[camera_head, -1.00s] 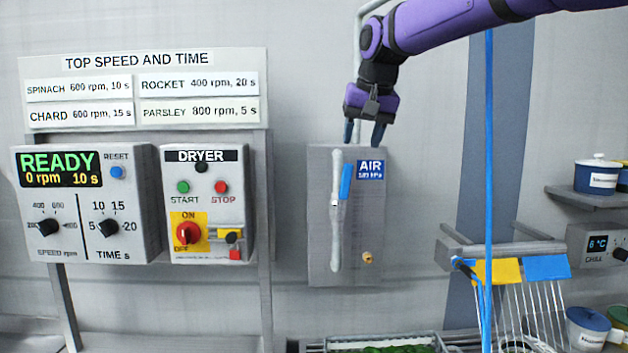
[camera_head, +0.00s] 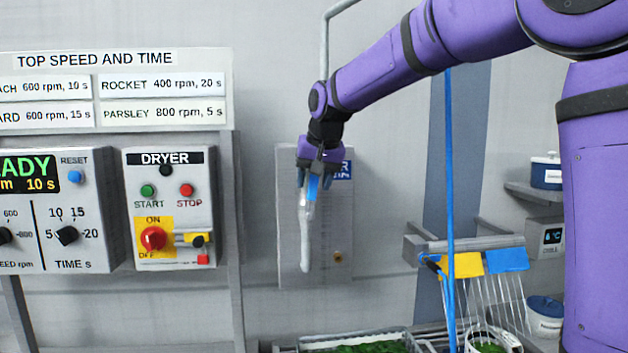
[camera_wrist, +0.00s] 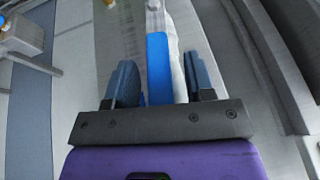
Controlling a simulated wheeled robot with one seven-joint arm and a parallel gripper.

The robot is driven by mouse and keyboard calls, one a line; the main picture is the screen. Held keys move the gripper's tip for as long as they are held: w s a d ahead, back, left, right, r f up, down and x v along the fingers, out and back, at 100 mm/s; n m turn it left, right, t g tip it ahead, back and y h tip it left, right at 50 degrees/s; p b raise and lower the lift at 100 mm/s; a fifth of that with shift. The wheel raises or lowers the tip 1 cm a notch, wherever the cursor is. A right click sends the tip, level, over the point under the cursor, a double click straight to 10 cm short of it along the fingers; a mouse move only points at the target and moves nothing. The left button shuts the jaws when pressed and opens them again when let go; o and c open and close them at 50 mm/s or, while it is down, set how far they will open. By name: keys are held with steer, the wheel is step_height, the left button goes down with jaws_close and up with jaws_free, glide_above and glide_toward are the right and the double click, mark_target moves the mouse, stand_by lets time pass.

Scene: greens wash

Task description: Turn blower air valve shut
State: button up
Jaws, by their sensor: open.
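The blower air valve's blue lever (camera_head: 312,188) stands upright on the grey AIR panel (camera_head: 330,270), beside a pale vertical hose or pipe (camera_head: 306,240). My gripper (camera_head: 314,182) is at the lever from above, fingers pointing down. In the wrist view the blue lever (camera_wrist: 158,68) lies between the two open fingers (camera_wrist: 161,80), with a visible gap on its left. The right finger is close to the pale pipe; I cannot tell if it touches. My gripper and arm hide part of the AIR label (camera_head: 345,170).
The dryer box (camera_head: 170,215) with its red switch and the speed and time panel (camera_head: 70,210) are on the left. A rack with yellow and blue tags (camera_head: 485,262) and a blue vertical line (camera_head: 449,200) are on the right. A tray of greens (camera_head: 365,346) is below.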

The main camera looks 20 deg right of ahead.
jaws_close()
steer(key=shift+d, duration=0.1)
steer(key=s+d+f+m+t+y, duration=0.1)
steer(key=d+f+m+t+y, duration=0.3)
steer(key=y, duration=1)
steer(key=shift+s+d+f+t, duration=0.2)
steer(key=shift+d+f+t, duration=0.4)
steer(key=shift+d+f, duration=1.3)
steer(key=shift+a+f, duration=0.4)
steer(key=shift+a, duration=0.05)
